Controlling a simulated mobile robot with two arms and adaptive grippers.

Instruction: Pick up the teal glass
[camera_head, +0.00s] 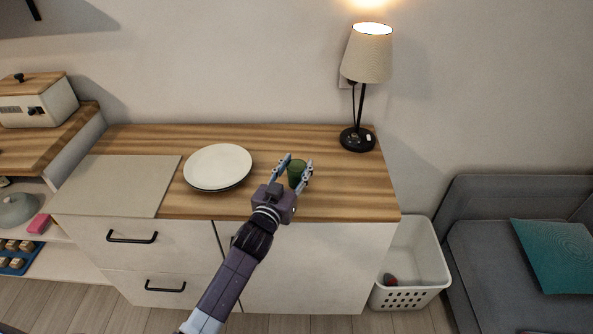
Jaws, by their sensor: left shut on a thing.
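The teal glass (296,171) looks dark green and stands on the wooden top of the cabinet (340,205), right of the plates. My left gripper (297,168) reaches it from the front, with one finger on each side of the glass. It is shut on the glass. The palm hides the lower front of the glass, so I cannot tell whether its base touches the wood. My right gripper is not in view.
White plates (217,166) lie just left of the glass. A lamp (367,60) stands at the back right. A grey board (120,185) covers the left of the top. A white basket (415,265) stands right of the cabinet. The wood right of the glass is clear.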

